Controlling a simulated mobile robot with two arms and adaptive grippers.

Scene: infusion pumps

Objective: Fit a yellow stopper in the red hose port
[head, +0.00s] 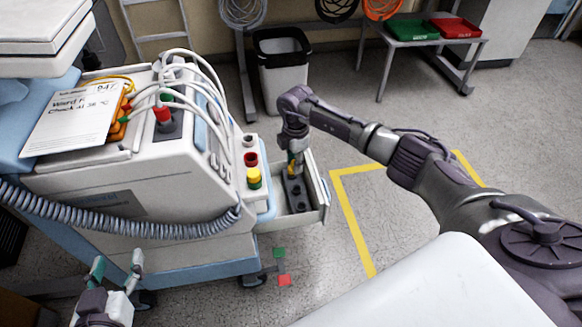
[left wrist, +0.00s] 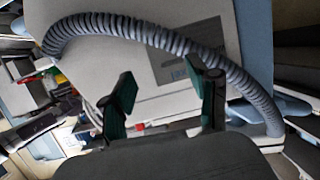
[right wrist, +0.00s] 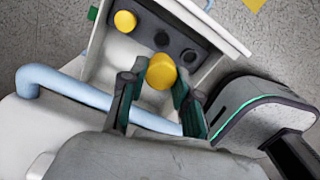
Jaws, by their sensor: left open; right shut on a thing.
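My right gripper (head: 295,165) is over the open drawer (head: 318,197) and shut on a yellow stopper. In the right wrist view the held stopper (right wrist: 161,71) sits between the fingers, beside a dark rack (right wrist: 145,32). A second yellow stopper (right wrist: 125,21) is in that rack, and the other visible rack holes look dark and empty. The red hose port (head: 250,159) is on the cart's side shelf, left of the drawer, with a dark opening. A yellow piece (head: 253,174) sits just in front of it over a green ring. My left gripper (head: 117,268) is open and empty at lower left.
The cart's white housing (head: 120,190) carries cables, a paper card (head: 78,120) and a grey corrugated hose (head: 130,228), which arches before my left gripper. A bin (head: 283,75) stands behind. Green (head: 411,29) and red (head: 456,28) trays lie on a side table. Floor right of the drawer is clear.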

